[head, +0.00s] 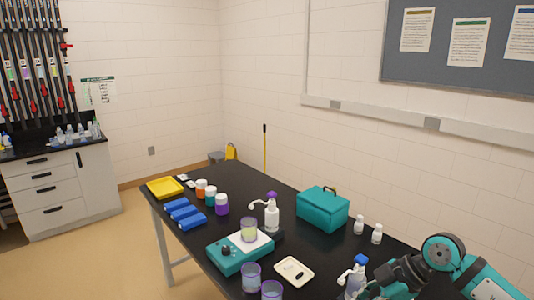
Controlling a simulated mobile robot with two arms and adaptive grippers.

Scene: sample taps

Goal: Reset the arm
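My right arm (480,278) comes in from the lower right, with teal and dark links folded near the table's right end. My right gripper (372,286) is dark and sits low at the bottom edge, close beside a blue-capped wash bottle (353,277). Its fingertips are small and partly cut off, so I cannot tell whether it is open or touching the bottle. My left arm and gripper are out of view.
The black table (310,250) holds a teal stirrer (238,255) with a beaker, a white dish (293,271), a purple-capped wash bottle (271,215), a teal box (323,207), blue racks (184,213) and a yellow tray (164,188). Sample taps (35,70) stand far left.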

